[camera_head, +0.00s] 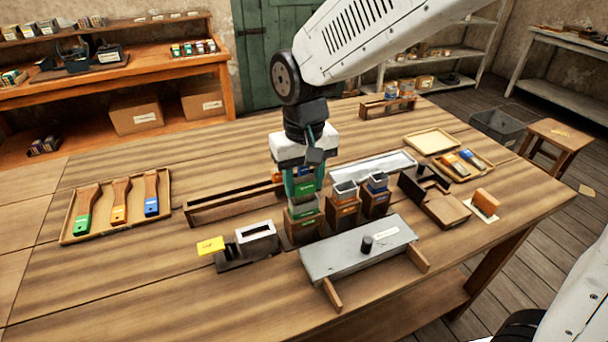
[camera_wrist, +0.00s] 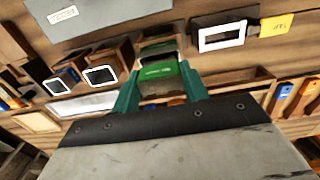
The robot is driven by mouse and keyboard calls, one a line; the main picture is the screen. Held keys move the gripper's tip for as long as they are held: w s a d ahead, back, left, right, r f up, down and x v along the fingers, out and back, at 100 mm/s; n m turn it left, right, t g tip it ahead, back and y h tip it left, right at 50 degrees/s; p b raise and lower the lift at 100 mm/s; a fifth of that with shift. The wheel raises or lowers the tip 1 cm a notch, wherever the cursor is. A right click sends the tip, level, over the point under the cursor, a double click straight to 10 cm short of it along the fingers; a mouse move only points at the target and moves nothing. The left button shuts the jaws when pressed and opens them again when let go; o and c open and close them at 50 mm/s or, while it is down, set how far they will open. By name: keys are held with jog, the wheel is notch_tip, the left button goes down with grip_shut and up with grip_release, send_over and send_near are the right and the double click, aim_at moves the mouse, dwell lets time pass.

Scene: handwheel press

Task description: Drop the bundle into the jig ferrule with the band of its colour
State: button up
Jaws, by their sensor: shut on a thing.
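My gripper (camera_head: 303,187) is shut on a green bundle and points down over the jig's left wooden block. In the wrist view the green bundle (camera_wrist: 158,71) sits between the teal fingers. Directly below is a grey ferrule with a green band (camera_head: 304,213). I cannot tell whether the bundle's lower end is inside its mouth. To the right stand an orange-banded ferrule (camera_head: 344,196) and a blue-banded ferrule (camera_head: 376,188), each in its own wooden block. Both open mouths also show left of the gripper in the wrist view.
A grey metal plate with a black knob (camera_head: 350,254) lies in front. A holder with a yellow tag (camera_head: 211,245) is front left. A tray of brushes (camera_head: 119,206) lies far left. A long wooden trough (camera_head: 228,207) is behind the jig. The table's left front is clear.

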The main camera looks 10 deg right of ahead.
jog(key=shift+f, duration=1.05)
jog(key=o, duration=1.1)
jog(key=shift+r, duration=3.95)
